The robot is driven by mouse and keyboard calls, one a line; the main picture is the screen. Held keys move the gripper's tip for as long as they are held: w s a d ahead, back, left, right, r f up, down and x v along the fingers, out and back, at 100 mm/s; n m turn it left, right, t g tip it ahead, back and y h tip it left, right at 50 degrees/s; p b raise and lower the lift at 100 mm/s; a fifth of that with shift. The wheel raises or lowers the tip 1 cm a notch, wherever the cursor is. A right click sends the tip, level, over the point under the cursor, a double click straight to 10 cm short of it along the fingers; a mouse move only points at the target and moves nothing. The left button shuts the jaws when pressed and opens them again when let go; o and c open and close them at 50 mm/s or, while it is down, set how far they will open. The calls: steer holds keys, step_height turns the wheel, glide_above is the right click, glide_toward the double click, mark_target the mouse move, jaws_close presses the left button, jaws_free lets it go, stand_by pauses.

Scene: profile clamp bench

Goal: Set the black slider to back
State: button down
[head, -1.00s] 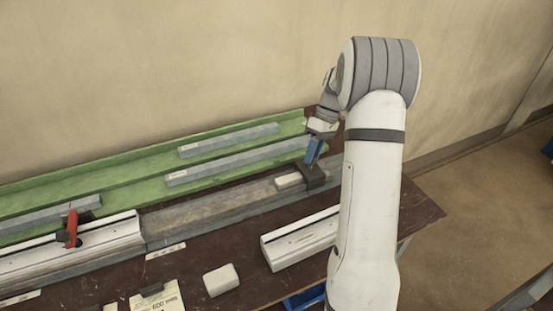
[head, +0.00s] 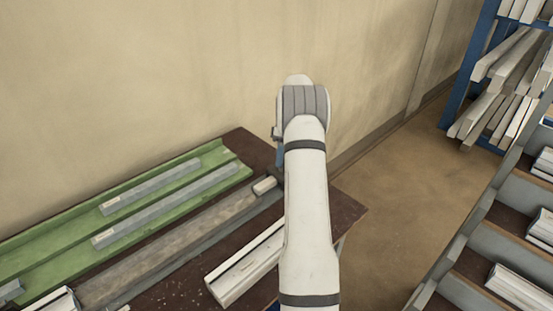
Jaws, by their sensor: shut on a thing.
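The long grey rail (head: 170,243) runs diagonally across the dark bench, its far right end passing behind my arm. A small pale block (head: 264,186) sits on the rail near that end. My gripper (head: 280,158) shows only as a narrow blue strip left of my white arm, just above the pale block's right side. It is shut on the black slider. The slider is almost fully hidden by my arm, with at most a dark sliver beside the pale block, so its exact place on the rail cannot be told.
A green tray (head: 60,232) with grey bars lies behind the rail along the wall. A white profile (head: 245,265) lies in front, close to my arm. Blue-framed shelves (head: 470,75) and a rack of profiles (head: 525,285) stand right, across open floor.

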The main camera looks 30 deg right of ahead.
steer(key=shift+d, duration=0.2)
steer(key=c, duration=1.2)
jaws_free()
steer(key=shift+d, duration=0.1)
steer(key=shift+c, duration=0.2)
steer(key=shift+o, duration=0.6)
steer(key=shift+r, duration=0.1)
steer(key=v, duration=0.7)
steer(key=shift+r, duration=0.3)
steer(key=shift+w+r, duration=0.1)
